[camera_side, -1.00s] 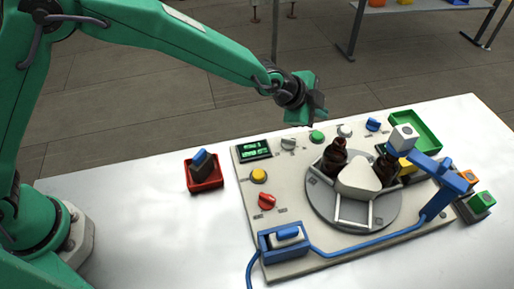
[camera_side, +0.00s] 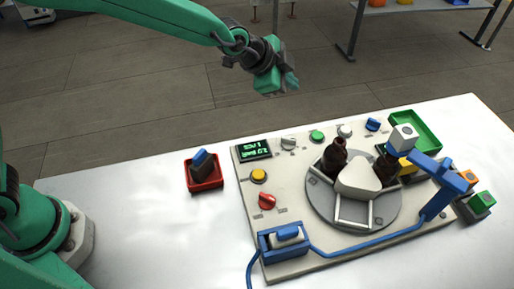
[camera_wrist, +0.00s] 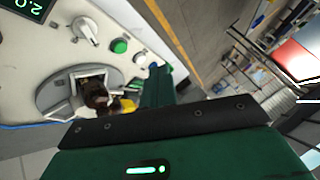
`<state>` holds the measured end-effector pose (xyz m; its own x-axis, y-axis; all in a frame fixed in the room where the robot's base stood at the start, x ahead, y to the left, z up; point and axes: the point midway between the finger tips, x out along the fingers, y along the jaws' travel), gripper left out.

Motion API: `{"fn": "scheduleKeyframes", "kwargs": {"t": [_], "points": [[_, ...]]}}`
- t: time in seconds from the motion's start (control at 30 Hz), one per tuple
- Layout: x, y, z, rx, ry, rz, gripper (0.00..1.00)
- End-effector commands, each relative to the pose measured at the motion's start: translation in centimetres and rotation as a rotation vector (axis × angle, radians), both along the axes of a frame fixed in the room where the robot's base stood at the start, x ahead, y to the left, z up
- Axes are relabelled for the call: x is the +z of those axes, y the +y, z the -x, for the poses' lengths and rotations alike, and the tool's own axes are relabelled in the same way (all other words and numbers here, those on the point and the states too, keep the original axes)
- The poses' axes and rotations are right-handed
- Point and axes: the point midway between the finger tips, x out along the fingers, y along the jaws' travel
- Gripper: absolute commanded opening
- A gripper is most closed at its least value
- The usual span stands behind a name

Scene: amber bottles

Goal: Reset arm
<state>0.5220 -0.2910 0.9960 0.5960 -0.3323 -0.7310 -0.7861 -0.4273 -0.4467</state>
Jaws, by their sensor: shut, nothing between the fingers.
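My gripper (camera_side: 290,82) is shut and empty. It is raised in the air beyond the back edge of the table in the side view, well above and apart from the panel. In the wrist view part of my gripper fills the lower half. Two amber bottles stand on the round turntable (camera_side: 322,205), one at its back left (camera_side: 334,157) and one at its back right (camera_side: 386,168), partly hidden by the white centre piece (camera_side: 358,180). In the wrist view one amber bottle (camera_wrist: 97,97) shows on the turntable.
The panel (camera_side: 285,180) carries a lit display (camera_side: 254,149), knobs and buttons. A blue arm with a white head (camera_side: 404,138) overhangs the turntable. A red tray (camera_side: 206,183) with a blue-topped block stands left, a green tray (camera_side: 428,131) back right. The table's left front is clear.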

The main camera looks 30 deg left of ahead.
Motion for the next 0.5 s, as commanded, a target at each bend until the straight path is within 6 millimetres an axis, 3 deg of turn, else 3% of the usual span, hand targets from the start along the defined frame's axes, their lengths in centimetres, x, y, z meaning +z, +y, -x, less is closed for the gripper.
{"fn": "scheduleKeyframes", "kwargs": {"t": [0.2,0.5], "points": [[4.0,5.9,2.3,0.147,0.059,0.045,0.0],[7.6,13.1,6.9,0.347,0.137,0.107,0.0]]}}
